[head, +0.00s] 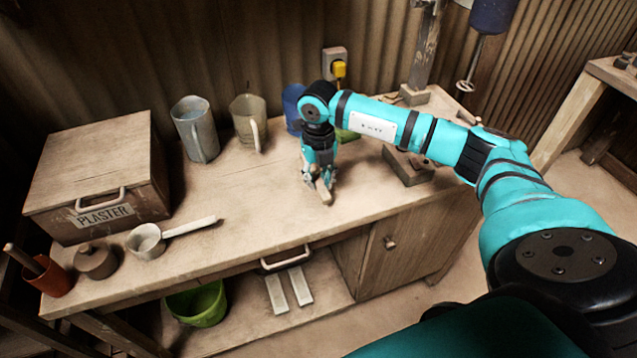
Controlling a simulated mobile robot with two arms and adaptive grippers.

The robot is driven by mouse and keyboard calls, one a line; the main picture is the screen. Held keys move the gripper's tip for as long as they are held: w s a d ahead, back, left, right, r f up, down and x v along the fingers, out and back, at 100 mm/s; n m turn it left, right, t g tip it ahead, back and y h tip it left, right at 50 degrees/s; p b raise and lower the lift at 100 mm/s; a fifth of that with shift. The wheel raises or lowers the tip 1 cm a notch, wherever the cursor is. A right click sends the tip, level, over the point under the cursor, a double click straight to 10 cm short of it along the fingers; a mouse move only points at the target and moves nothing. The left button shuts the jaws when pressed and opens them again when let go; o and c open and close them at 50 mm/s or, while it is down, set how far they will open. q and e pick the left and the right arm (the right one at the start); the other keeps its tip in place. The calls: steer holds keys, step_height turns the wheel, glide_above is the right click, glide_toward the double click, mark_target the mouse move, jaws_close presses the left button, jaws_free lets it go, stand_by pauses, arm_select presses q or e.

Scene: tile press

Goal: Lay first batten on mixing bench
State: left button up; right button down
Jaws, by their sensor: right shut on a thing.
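The mixing bench (240,210) is a wooden worktop running across the middle of the head view. My right gripper (321,184) points down over the bench's middle and is shut on a short wooden batten (325,195). The fingers hide part of the batten. It is at or just above the bench top; I cannot tell whether it touches. My left gripper is not in view.
A plaster box (105,165), a scoop (147,241), a lidded pot (95,261) and a red cup (52,278) stand at left. Jugs (195,130) (248,122) line the back. Two pale strips (277,294) (300,286) and a green bucket (200,305) are below.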

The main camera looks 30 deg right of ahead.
mark_target(318, 182)
step_height(318, 182, down, 2)
steer(key=shift+f+p, duration=0.15)
steer(key=shift+p, duration=0.2)
steer(key=shift+f, duration=0.35)
steer(key=c, duration=1.2)
jaws_free()
steer(key=shift+o, duration=0.2)
steer(key=shift+r, duration=0.2)
step_height(318, 182, up, 12)
steer(key=b, duration=0.2)
steer(key=shift+b, duration=0.35)
